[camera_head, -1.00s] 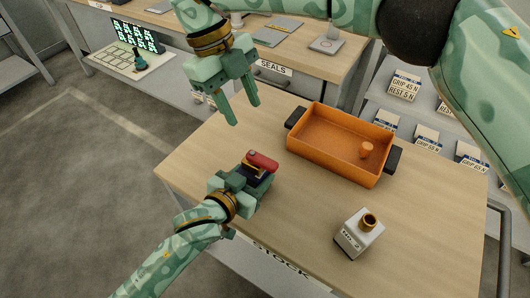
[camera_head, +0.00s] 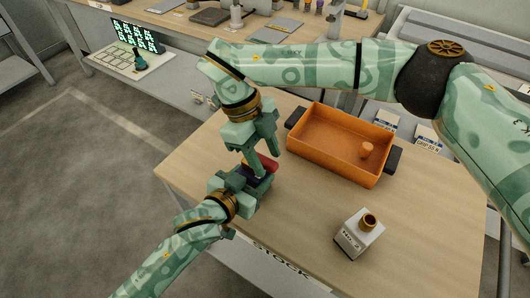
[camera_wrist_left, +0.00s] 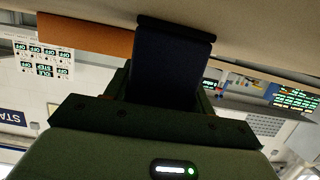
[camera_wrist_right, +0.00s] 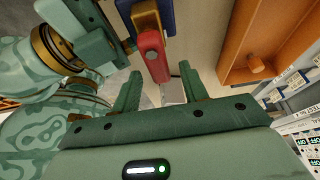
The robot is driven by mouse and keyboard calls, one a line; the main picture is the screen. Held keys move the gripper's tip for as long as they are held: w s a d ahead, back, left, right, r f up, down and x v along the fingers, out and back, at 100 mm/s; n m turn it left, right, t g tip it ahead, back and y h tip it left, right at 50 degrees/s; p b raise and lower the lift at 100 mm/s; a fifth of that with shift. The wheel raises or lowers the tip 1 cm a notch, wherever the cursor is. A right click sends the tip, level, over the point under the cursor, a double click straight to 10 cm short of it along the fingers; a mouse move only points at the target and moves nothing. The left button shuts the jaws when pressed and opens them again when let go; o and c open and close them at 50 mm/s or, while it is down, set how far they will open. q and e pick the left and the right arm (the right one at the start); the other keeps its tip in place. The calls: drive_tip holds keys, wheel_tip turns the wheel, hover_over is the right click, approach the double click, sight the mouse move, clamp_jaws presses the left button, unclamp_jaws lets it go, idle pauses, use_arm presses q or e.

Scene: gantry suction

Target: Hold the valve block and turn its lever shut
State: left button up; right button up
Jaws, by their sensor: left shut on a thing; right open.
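The valve block shows as a dark blue body in the right wrist view (camera_wrist_right: 162,18), with a brass part and a red lever (camera_wrist_right: 151,55). My left gripper (camera_head: 246,181) is shut on the block at the table's left side; the dark blue block also fills the middle of the left wrist view (camera_wrist_left: 172,65). My right gripper (camera_head: 257,158) is open just above the block. In the right wrist view the lever's free end lies between its two spread fingertips (camera_wrist_right: 160,73), with gaps on both sides. In the head view the right gripper partly hides block and lever.
An orange tray (camera_head: 318,158) with black handles stands at the back of the table, with a small orange peg (camera_head: 366,150) in it. A white box with a brass ring (camera_head: 358,235) stands at the front right. The wood between them is clear.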

drive_tip(key=shift+c, duration=0.3)
clamp_jaws()
